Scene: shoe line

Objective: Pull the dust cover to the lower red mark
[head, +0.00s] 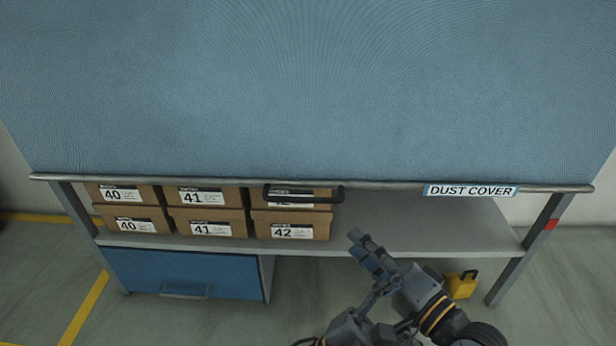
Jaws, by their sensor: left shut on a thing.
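The blue dust cover (310,90) hangs across the top of the view. Its grey bottom bar (385,186) carries a "DUST COVER" label and a dark handle (339,194). One red mark (553,225) shows on the right post, below the bar. My two grippers crowd together below the shelf, overlapping, and neither touches the handle. My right gripper (364,250) points up and left; I cannot tell whether its fingers are shut. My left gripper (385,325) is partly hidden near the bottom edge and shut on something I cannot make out.
Shoe boxes (205,213) numbered 40, 41 and 42 stand stacked on the left of the shelf (420,240). The right part of the shelf is bare. A blue drawer unit (185,275) is below left. A yellow object (461,285) is on the floor at the right.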

